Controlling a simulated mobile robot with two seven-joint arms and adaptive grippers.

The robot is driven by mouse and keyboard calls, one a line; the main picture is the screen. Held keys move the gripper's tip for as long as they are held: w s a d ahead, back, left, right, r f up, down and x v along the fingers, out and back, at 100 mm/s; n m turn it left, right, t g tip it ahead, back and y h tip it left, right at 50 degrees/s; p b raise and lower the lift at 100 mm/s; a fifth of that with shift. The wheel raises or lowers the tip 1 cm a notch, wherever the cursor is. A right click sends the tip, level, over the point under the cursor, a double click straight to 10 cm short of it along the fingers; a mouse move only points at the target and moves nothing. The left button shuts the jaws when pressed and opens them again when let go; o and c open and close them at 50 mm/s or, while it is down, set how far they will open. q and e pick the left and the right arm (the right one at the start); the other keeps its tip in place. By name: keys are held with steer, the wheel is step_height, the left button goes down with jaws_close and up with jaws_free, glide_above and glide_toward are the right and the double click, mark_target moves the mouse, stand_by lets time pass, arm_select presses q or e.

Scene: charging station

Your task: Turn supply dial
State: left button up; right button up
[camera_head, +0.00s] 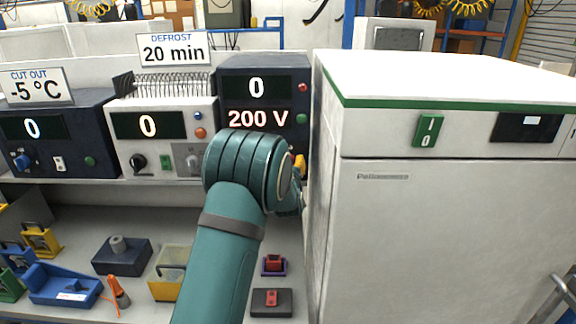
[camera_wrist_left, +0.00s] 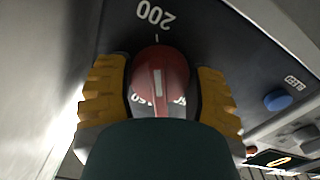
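The supply unit (camera_head: 231,93) is a dark box. Its displays read 0 and 200 V. My teal left arm hides its lower front and dial in the head view. Part of a yellow finger of my left gripper (camera_head: 299,163) shows past the arm. In the left wrist view, the red supply dial (camera_wrist_left: 160,68) sits between the yellow fingers of my left gripper (camera_wrist_left: 162,92). The dial's white line aligns with the 200 mark (camera_wrist_left: 156,14). My right gripper is not in view.
A white cabinet (camera_head: 420,230) with a green I/O switch (camera_head: 428,131) stands close on the right. A white unit (camera_head: 125,133) and a dark unit (camera_head: 75,125) stand left. Bins and small parts lie on the lower shelf (camera_head: 75,212).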

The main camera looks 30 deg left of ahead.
arm_select(q)
steer(key=shift+c, duration=0.7)
steer(key=shift+m, duration=0.4)
steer(key=shift+f+m+b, duration=0.1)
steer(key=shift+m+b, duration=0.5)
steer(key=shift+m, duration=0.3)
steer(key=shift+m+b, duration=0.3)
steer(key=shift+m, duration=1.5)
steer(key=o, duration=1.2)
